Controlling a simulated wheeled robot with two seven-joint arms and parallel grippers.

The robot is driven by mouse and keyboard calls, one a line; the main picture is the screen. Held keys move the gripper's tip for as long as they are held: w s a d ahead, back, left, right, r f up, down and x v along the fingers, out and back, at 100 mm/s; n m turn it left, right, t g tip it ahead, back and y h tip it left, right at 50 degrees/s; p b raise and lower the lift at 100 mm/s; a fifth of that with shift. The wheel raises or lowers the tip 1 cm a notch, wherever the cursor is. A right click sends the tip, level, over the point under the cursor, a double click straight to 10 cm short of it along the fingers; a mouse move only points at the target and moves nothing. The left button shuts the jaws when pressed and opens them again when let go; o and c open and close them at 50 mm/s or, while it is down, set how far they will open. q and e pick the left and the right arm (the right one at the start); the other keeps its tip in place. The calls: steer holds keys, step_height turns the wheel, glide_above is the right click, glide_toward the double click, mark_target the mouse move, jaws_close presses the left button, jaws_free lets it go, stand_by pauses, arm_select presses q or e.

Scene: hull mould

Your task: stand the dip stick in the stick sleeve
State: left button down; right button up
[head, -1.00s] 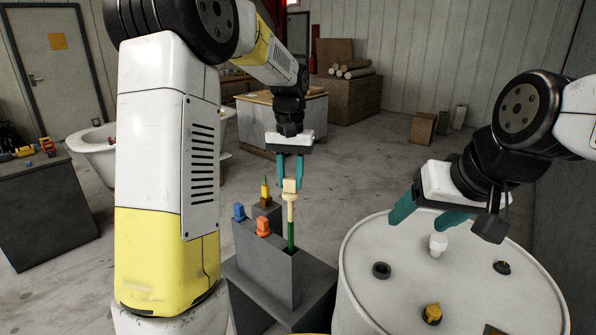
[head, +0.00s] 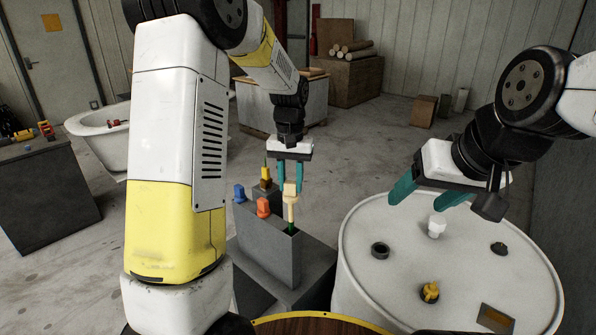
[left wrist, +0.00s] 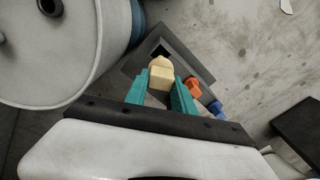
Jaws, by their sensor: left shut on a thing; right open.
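The dip stick has a cream head and shaft (head: 291,201) and a green lower part. My left gripper (head: 291,187) is shut on its cream head, which also shows between the fingers in the left wrist view (left wrist: 160,74). The stick is roughly upright, and its green part drops into the dark opening at the right end of a grey box (head: 275,255), seemingly the stick sleeve. Its lower tip is hidden, so I cannot tell how deep it is. My right gripper (head: 426,196) is open and empty above the white drum.
An orange piece (head: 263,207) and a blue piece (head: 239,193) sit along the grey box. A yellow piece (head: 266,174) stands behind. The white drum (head: 385,290) at right carries a black ring, a white cap and a yellow knob.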

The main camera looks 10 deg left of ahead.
mark_target(291, 193)
arm_select(q)
steer(key=shift+f, duration=5.8)
steer(key=c, duration=1)
jaws_free()
steer(key=shift+o, duration=0.2)
steer(key=shift+r, duration=3.9)
steer(key=shift+r, duration=0.1)
steer(key=s+a+r+t+h, duration=0.1)
steer(key=s+a+r+t, duration=0.15)
steer(key=s+r, duration=0.8)
steer(key=s+r+t+h, duration=0.1)
steer(key=s+r+t, duration=0.2)
steer(key=s+r, duration=0.4)
steer(key=s, duration=0.6)
steer(key=shift+a+t, duration=0.2)
steer(key=shift+t, duration=0.15)
